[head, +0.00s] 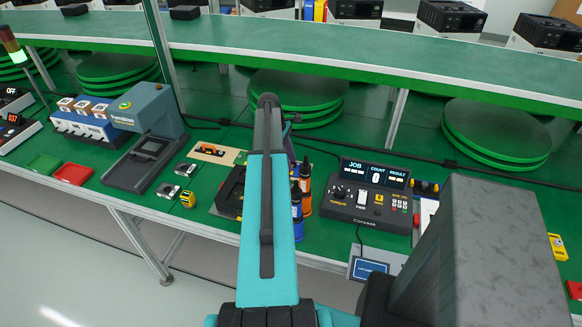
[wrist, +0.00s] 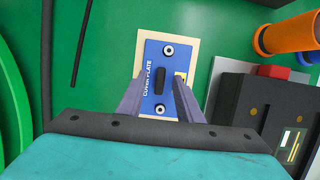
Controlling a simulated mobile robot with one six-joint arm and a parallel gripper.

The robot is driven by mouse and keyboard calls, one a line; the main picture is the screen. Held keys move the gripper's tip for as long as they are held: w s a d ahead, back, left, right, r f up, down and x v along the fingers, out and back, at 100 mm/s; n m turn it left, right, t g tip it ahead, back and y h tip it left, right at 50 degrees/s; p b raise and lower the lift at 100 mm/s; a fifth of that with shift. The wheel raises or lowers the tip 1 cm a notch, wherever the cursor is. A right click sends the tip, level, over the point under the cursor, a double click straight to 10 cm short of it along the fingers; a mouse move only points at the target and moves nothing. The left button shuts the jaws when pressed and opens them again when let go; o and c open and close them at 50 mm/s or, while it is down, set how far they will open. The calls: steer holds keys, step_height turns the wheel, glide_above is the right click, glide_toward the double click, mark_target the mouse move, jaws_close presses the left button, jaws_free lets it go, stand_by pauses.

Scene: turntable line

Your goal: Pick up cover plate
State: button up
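The cover plate (wrist: 149,102) is a blue rectangular plate with a white label, a screw at each end and a raised black grip in its middle. In the wrist view it lies on a beige board (wrist: 140,60). My gripper (wrist: 158,88) is open in the wrist view, with one grey finger on each side of the black grip and a gap to it on both sides. I cannot tell how far the fingertips are above the plate. In the head view my arm hides the fingertips, and I cannot make out the plate.
A control console (head: 370,195) stands right of my arm. A grey press-like station (head: 150,120) stands left. Green discs (head: 300,92) stand behind.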

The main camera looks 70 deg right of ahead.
jaws_close()
steer(key=shift+r, duration=0.15)
stand_by(0.4)
step_height(320, 180, up, 10)
steer(key=b, duration=0.2)
stand_by(0.5)
stand_by(0.4)
